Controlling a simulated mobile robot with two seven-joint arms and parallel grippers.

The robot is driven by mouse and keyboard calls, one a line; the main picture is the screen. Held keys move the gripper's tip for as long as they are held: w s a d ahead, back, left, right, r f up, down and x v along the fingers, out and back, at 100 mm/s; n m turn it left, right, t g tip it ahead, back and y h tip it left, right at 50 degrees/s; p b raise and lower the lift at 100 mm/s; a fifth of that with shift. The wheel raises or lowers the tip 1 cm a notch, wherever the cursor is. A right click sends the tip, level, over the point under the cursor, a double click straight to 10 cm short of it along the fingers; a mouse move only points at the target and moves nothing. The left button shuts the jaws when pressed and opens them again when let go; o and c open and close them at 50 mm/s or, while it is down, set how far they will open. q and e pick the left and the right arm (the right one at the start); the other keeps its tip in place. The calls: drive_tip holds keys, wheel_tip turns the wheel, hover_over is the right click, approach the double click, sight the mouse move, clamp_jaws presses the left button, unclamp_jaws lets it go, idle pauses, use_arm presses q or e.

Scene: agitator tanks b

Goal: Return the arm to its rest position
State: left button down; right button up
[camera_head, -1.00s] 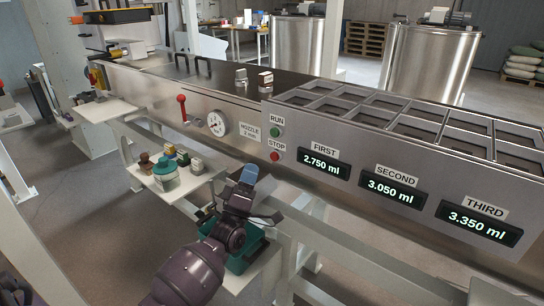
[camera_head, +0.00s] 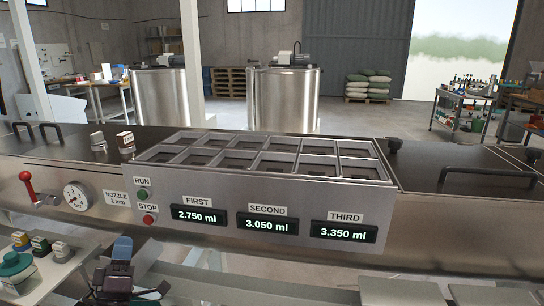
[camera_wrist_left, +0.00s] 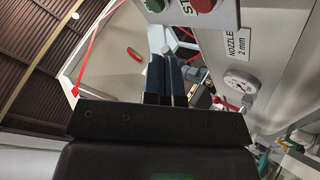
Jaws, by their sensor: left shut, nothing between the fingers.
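My left gripper (camera_head: 122,250) is at the lower left of the head view, in front of the machine's front face and below the STOP button. Its blue-tipped fingers are together with nothing between them. In the left wrist view the two dark fingers (camera_wrist_left: 166,75) lie side by side, pointing up the picture. The left arm behind the gripper is mostly cut off by the lower edge of the head view. My right gripper is not in view.
The steel machine (camera_head: 440,228) spans the view, with a compartment tray (camera_head: 258,170), a red-handled lever (camera_head: 27,184), a gauge (camera_head: 76,196) and RUN and STOP buttons. A small shelf (camera_head: 50,275) with bottles is left of the gripper. Steel tanks (camera_head: 284,100) stand behind.

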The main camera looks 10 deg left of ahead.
use_arm(q)
drive_tip(key=s+d+f+m+g+h, duration=0.45)
drive_tip(key=d+f+m+g, duration=0.4)
drive_tip(key=f+m, duration=0.35)
drive_tip(key=s+d+f+m+g+p, duration=0.1)
drive_tip(key=s+f+g, duration=0.2)
drive_tip(key=s, duration=0.9)
drive_tip(key=s+d+f+g+y+p, duration=0.1)
drive_tip(key=s+f+g, duration=0.3)
drive_tip(key=s+f, duration=0.4)
drive_tip(key=s+d, duration=0.1)
drive_tip(key=s, duration=0.2)
drive_tip(key=shift+s+f+m+p, duration=0.3)
drive_tip(key=shift+s+m+p, duration=0.05)
drive_tip(key=shift+s+m, duration=0.05)
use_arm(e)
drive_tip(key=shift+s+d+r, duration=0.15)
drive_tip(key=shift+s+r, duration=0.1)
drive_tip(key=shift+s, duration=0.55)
